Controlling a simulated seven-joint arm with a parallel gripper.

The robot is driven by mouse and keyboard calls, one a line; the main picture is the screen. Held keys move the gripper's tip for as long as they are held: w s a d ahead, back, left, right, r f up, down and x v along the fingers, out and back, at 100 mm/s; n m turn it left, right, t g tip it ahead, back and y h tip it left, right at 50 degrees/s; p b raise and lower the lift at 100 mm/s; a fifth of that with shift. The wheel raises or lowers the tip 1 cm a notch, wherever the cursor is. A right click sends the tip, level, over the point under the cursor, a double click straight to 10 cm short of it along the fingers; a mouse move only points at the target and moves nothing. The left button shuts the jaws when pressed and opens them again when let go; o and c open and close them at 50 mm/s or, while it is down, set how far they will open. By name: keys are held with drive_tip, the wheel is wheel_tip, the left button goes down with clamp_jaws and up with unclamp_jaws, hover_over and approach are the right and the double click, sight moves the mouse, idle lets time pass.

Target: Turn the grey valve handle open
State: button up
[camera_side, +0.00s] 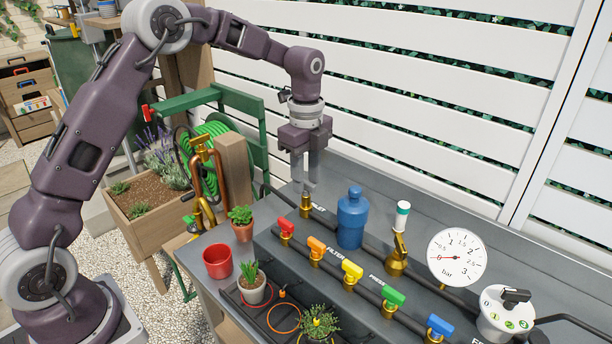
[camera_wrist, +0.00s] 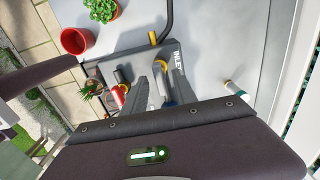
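The brass inlet valve (camera_side: 306,205) stands upright at the far left end of the back pipe in the side view, beside the "INLET" label. The grey handle on its top is hard to tell from the grey fingertips just over it. My gripper (camera_side: 306,178) points straight down above this valve. Its two fingers stand apart with a gap between them. In the wrist view my gripper (camera_wrist: 152,82) also shows two separated fingers, with brass partly visible between them. Whether the fingertips touch the handle is hidden.
A blue filter housing (camera_side: 352,218) stands close right of my gripper. Beyond it are a brass regulator (camera_side: 398,258) and a pressure gauge (camera_side: 456,257) reading near zero. Coloured valves, including a red one (camera_side: 286,228), line the front pipe. A red pot (camera_side: 217,261) stands at left.

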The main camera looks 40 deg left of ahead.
clamp_jaws()
drive_tip(key=shift+n, duration=0.3)
drive_tip(key=n, duration=0.3)
drive_tip(key=shift+n, duration=0.4)
drive_tip(key=n, duration=0.4)
drive_tip(key=shift+n, duration=0.3)
drive_tip(key=n, duration=0.8)
drive_tip(key=shift+n, duration=0.6)
